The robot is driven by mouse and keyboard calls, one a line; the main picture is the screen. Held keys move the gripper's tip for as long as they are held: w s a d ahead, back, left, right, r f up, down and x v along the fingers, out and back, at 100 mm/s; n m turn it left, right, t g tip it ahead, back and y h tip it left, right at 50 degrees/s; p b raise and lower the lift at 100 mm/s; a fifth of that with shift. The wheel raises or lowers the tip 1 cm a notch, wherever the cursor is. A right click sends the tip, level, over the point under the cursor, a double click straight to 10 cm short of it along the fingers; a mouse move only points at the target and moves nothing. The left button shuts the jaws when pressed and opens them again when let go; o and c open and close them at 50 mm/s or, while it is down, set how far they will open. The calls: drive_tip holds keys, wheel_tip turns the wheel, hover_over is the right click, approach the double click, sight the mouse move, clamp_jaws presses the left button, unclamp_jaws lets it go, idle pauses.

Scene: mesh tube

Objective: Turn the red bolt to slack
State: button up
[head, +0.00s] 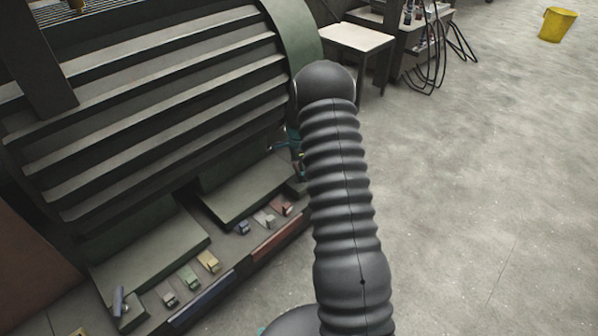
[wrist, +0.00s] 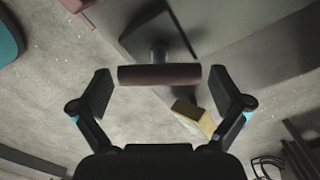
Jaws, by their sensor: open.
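In the wrist view, a dark red crossbar on a short grey stem, which looks like the red bolt (wrist: 160,75), lies across the picture. The stem runs up to a dark plate (wrist: 150,32). My gripper (wrist: 162,84) is open, with one finger near each end of the bar. A small gap shows at each end, so neither finger clearly touches it. In the head view my arm covers most of the gripper and I cannot make out this bolt there.
A green-grey machine with a slatted front (head: 150,110) fills the left. Small coloured blocks (head: 208,261) line its base. A yellow block (wrist: 193,117) sits near the right finger in the wrist view. Floor at right is clear up to a yellow bucket (head: 557,24) and white table (head: 350,38).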

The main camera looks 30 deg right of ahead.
drive_tip(key=shift+f, duration=0.5)
drive_tip(key=c, duration=1)
